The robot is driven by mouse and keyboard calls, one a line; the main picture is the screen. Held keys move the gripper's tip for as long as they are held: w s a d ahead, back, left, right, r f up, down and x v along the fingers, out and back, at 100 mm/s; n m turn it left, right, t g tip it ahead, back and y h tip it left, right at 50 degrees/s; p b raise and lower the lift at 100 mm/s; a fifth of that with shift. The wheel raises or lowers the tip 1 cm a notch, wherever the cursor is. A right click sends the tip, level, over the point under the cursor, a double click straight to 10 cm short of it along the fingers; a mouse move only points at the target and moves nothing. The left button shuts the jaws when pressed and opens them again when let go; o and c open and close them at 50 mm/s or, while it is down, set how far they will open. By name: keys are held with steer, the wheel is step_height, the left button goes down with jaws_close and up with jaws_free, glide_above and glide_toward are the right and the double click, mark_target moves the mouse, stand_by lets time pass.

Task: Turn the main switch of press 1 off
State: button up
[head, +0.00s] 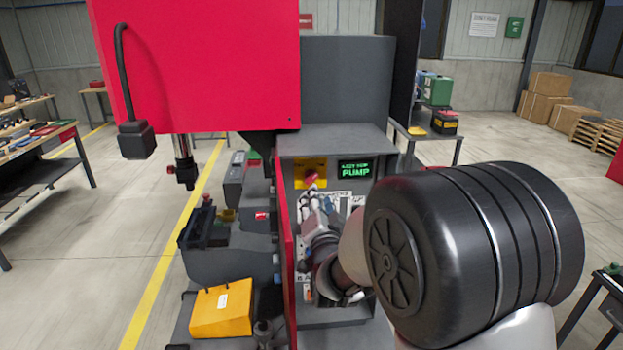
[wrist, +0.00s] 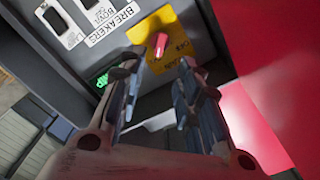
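The main switch, a red rotary knob (head: 311,179), sits on a yellow plate (head: 300,171) on the grey control panel of the press. In the wrist view the knob (wrist: 159,43) stands out from its yellow plate (wrist: 180,40), just beyond the fingertips. My gripper (wrist: 160,78) is open, with one finger on each side of the line to the knob and a clear gap between them. Nothing is held. In the head view my gripper (head: 316,199) is just below the knob, partly hidden by my arm. I cannot tell whether either finger touches the knob.
A lit green display (head: 355,169) is right of the yellow plate. A breaker section labelled BREAKERS (wrist: 110,27) is on the same panel. A red side panel (wrist: 262,70) runs close beside my gripper. A yellow box (head: 222,309) stands at the lower left.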

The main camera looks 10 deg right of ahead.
mark_target(312, 179)
steer(key=w+p, duration=0.1)
steer(key=w, duration=1)
steer(key=shift+w, duration=0.1)
steer(key=shift+c, duration=0.2)
steer(key=c, duration=0.6)
steer(key=shift+c, duration=0.2)
